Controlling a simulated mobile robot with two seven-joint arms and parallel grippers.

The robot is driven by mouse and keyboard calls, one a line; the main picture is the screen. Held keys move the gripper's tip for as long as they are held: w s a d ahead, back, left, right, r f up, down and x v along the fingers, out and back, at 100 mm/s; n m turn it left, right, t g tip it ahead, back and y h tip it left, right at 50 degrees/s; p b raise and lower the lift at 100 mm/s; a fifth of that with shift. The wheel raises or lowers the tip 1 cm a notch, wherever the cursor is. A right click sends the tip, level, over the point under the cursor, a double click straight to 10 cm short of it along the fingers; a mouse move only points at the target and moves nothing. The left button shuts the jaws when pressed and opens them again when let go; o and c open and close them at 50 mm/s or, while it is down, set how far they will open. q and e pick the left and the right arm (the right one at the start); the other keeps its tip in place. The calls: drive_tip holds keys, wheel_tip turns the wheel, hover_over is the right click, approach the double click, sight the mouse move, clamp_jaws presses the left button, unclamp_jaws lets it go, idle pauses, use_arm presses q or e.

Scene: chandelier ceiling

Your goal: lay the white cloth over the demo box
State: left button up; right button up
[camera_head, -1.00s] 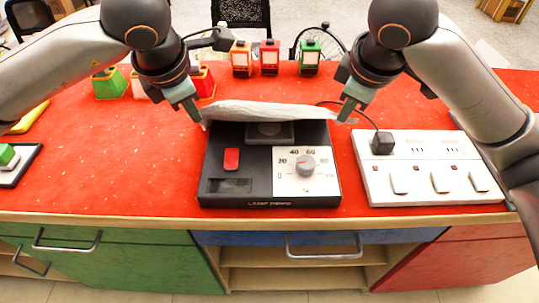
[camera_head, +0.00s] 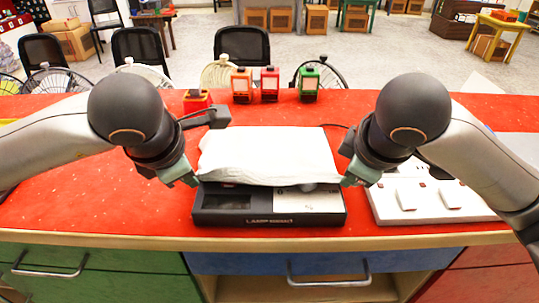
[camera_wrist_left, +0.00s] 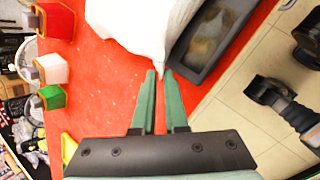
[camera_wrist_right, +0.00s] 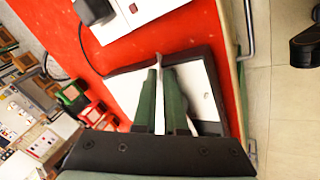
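The white cloth (camera_head: 265,153) lies stretched over the back and middle of the black demo box (camera_head: 235,217) in the head view. The box's front strip and part of its white dial panel (camera_head: 318,203) stay uncovered. My left gripper (camera_head: 190,180) is shut on the cloth's front left corner, and the cloth runs up to its fingertips in the left wrist view (camera_wrist_left: 159,74). My right gripper (camera_head: 347,181) is shut on the front right corner; a thin white strip of cloth shows between its fingers in the right wrist view (camera_wrist_right: 159,75). The dial is mostly hidden.
A white switch panel (camera_head: 430,203) lies to the right of the box, partly under my right arm. Small orange (camera_head: 241,85), red (camera_head: 270,84) and green (camera_head: 309,83) lantern-like items stand behind. The red table's front edge runs close before the box.

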use_arm(q)
drive_tip(key=o, duration=0.7)
drive_tip(key=shift+c, duration=0.2)
use_arm(e)
drive_tip(key=o, duration=0.7)
use_arm(q)
drive_tip(key=shift+s+d+r, duration=0.1)
drive_tip(key=shift+r, duration=0.15)
use_arm(e)
drive_tip(key=shift+s+r, duration=0.1)
drive_tip(key=shift+r, duration=0.25)
use_arm(q)
drive_tip(key=s+v, duration=0.1)
drive_tip(key=v, duration=0.9)
use_arm(e)
drive_tip(key=v, duration=0.6)
drive_tip(key=s+v, duration=0.1)
drive_tip(key=v, duration=0.3)
drive_tip(key=shift+f, duration=0.2)
use_arm(q)
drive_tip(key=shift+s+f, duration=0.1)
drive_tip(key=shift+f, duration=0.05)
use_arm(e)
drive_tip(key=shift+s, duration=0.1)
